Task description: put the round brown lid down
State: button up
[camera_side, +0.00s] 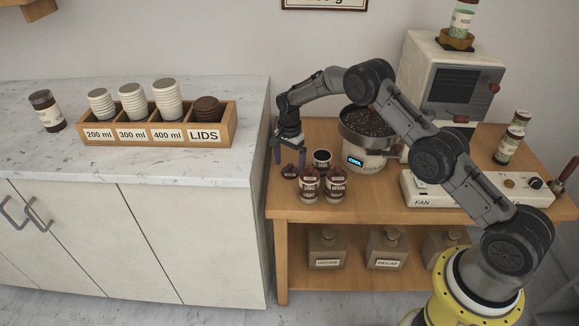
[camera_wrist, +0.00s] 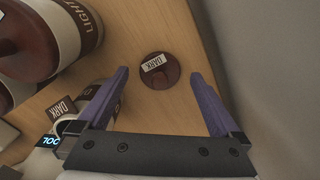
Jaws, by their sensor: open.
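The round brown lid (camera_wrist: 163,83) with a white DARK label lies on the wooden cart top in the wrist view. It is between and ahead of my two purple fingertips (camera_wrist: 159,72), with a gap on each side. In the side view the lid (camera_side: 290,172) is at the cart's left side, below my gripper (camera_side: 289,155). My gripper is open and holds nothing. A jar labelled DARK (camera_side: 322,161) stands just right of the lid, with its top seemingly uncovered; it is partly hidden in the wrist view.
Two brown-lidded jars (camera_side: 309,187) and (camera_side: 336,185) stand in front of the DARK jar. A round bean cooler (camera_side: 366,160) is to the right. The cart's wooden edge (camera_wrist: 200,30) is close to the right finger. A cup-and-lid box (camera_side: 160,133) sits on the marble counter (camera_side: 60,160).

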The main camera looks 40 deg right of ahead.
notch_tip(320, 180, up, 11)
dwell(0.3)
notch_tip(320, 180, up, 13)
jog(key=n+t, duration=0.1)
jog(key=n, duration=0.3)
send_over(289, 165)
jog(key=s+a, duration=0.2)
jog(key=s, duration=0.5)
jog(key=s+a+r+n+t, duration=0.1)
jog(key=s+r+n+t, duration=0.15)
jog(key=s+r, duration=0.75)
jog(key=s+a+f+n+t, duration=0.1)
jog(key=s+n, duration=0.8)
jog(key=s, duration=1.7)
jog(key=shift+a+f+t, duration=0.35)
jog(key=shift+a+t, duration=0.2)
jog(key=shift+a, duration=0.05)
